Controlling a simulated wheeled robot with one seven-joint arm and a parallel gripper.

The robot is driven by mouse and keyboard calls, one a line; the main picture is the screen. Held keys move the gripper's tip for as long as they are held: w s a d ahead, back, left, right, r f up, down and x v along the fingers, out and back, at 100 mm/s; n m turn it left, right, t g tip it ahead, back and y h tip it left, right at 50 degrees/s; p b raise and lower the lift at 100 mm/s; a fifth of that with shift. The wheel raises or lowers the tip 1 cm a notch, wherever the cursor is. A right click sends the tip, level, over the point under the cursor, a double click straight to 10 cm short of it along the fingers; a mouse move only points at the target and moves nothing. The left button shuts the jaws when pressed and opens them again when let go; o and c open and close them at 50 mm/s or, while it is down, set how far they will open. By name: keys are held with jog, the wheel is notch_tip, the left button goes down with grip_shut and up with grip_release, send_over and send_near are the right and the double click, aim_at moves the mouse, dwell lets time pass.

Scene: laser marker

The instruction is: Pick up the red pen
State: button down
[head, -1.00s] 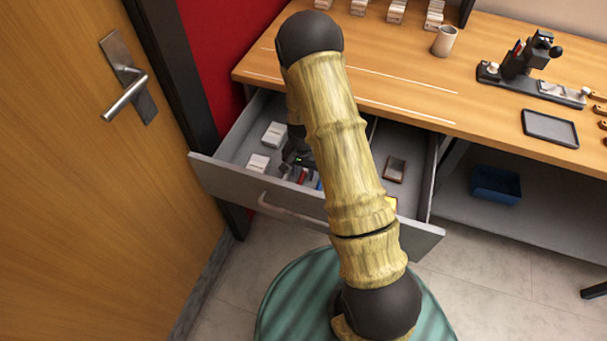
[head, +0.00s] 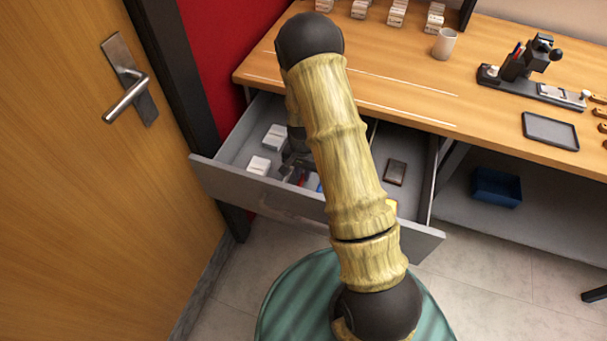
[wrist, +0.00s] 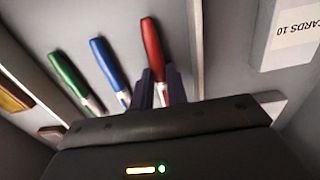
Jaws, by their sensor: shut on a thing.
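The red pen (wrist: 152,48) lies in the open drawer (head: 275,191). In the wrist view my gripper (wrist: 160,78) is shut on it, with a dark finger on each side of its lower part. The red pen also shows in the head view (head: 302,179) as a small red spot beside my gripper (head: 290,170). I cannot tell whether the pen is clear of the drawer floor. Most of the drawer's middle is hidden behind my arm in the head view.
A blue pen (wrist: 107,63) and a green pen (wrist: 68,74) lie left of the red one. A white box marked CARDS 10 (wrist: 290,35) is at the right. The drawer's walls surround the gripper. The desk top (head: 400,90) lies above and behind the drawer.

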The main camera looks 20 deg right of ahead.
aim_at(303, 176)
notch_tip(303, 176, up, 10)
jog(key=shift+f+p, duration=0.15)
jog(key=shift+p, duration=0.25)
jog(key=shift+d, duration=0.1)
